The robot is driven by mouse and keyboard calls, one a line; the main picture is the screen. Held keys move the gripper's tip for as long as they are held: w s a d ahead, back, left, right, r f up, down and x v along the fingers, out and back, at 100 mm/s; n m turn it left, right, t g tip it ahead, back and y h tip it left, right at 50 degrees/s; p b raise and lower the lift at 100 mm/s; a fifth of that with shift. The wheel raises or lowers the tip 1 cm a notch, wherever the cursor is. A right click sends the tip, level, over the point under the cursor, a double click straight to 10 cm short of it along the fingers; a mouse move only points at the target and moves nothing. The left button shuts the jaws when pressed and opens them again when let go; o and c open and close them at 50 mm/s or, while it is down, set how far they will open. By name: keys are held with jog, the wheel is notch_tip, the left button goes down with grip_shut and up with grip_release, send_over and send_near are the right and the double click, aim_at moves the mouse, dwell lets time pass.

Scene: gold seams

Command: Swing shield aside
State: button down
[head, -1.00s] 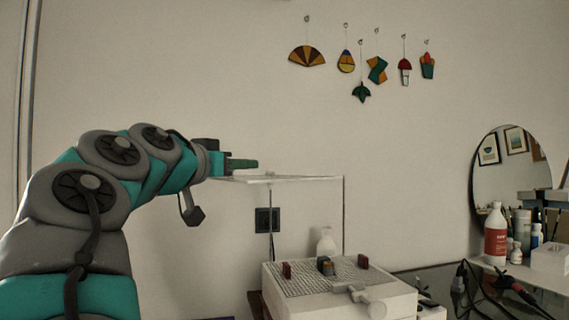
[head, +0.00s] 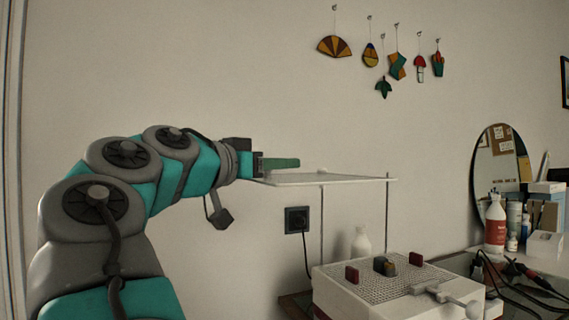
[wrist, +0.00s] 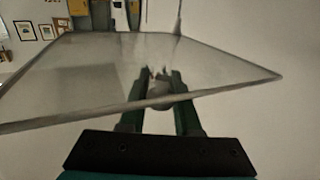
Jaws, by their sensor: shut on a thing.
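The shield (head: 345,180) is a clear flat pane, seen nearly edge-on in the head view. It is held up on thin posts above and behind a white grinder (head: 335,294) with a grid top. In the wrist view the pane (wrist: 70,80) spans most of the picture. My gripper (head: 285,163) is at the pane's left end, just above its surface. In the wrist view my gripper (wrist: 158,95) has its two green fingers on either side of a small pale knob (wrist: 158,88) on the shield, and is shut on it. Contact is partly hidden by the fingers.
On the grinder's grid are two red blocks (head: 352,274) and a dark block with orange. A white bottle (head: 361,241) stands behind it. Bottles (head: 495,225), cables and a round mirror (head: 497,170) are at the right. Glass ornaments (head: 334,46) hang on the wall.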

jog(key=shift+r, duration=0.15)
jog(key=c, duration=0.6)
grip_release()
jog(key=shift+s, duration=0.1)
jog(key=v, duration=0.7)
jog(key=shift+s+a, duration=0.25)
